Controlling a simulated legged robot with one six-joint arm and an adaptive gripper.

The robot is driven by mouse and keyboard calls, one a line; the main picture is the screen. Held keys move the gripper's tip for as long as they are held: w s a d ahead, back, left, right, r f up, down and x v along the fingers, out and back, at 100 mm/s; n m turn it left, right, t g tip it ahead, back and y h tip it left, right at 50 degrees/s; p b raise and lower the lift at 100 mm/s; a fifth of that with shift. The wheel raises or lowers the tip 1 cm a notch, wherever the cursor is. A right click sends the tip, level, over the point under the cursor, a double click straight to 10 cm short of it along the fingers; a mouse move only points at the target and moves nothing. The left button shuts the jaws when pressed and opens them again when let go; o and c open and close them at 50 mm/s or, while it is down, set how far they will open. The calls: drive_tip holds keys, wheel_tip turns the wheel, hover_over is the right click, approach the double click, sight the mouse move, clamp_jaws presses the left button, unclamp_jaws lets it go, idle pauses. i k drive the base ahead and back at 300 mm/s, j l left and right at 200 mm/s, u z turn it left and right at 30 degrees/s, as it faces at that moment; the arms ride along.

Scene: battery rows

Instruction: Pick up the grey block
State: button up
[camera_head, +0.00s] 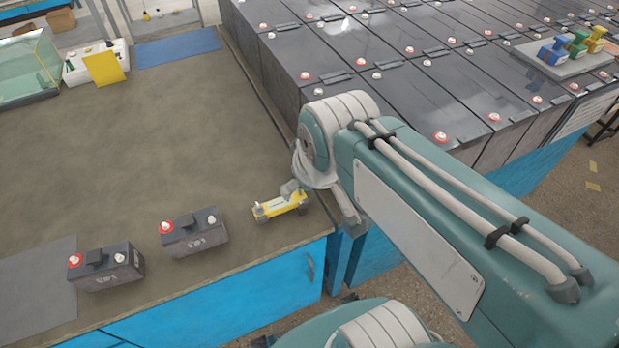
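A small grey piece (290,188) shows at the top of a yellow item with dark ends (278,206), near the front right corner of the brown worktop. I cannot tell whether this piece is the grey block or a part of my gripper. My teal arm comes in from the lower right, and its wrist bends down beside the yellow item. My gripper is largely hidden behind the arm's grey end, so its fingers cannot be made out. No other separate grey block is clear.
Two dark batteries (194,232) (106,267) stand on the worktop (150,150) to the left. A flat grey sheet (40,290) lies at the left. Battery rows (440,80) fill the right, with a tray (570,68) of coloured items. The worktop's middle is clear.

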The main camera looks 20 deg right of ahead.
sight(113, 265)
drive_tip(key=j+u, duration=0.35)
drive_tip(key=k+j+u, duration=0.1)
drive_tip(key=j+u, duration=0.55)
drive_tip(key=i+j+z, duration=0.25)
drive_tip(key=j+z, duration=0.25)
drive_tip(key=i+j+z, duration=0.25)
drive_tip(key=j, duration=0.15)
drive_tip(key=j+z, duration=0.25)
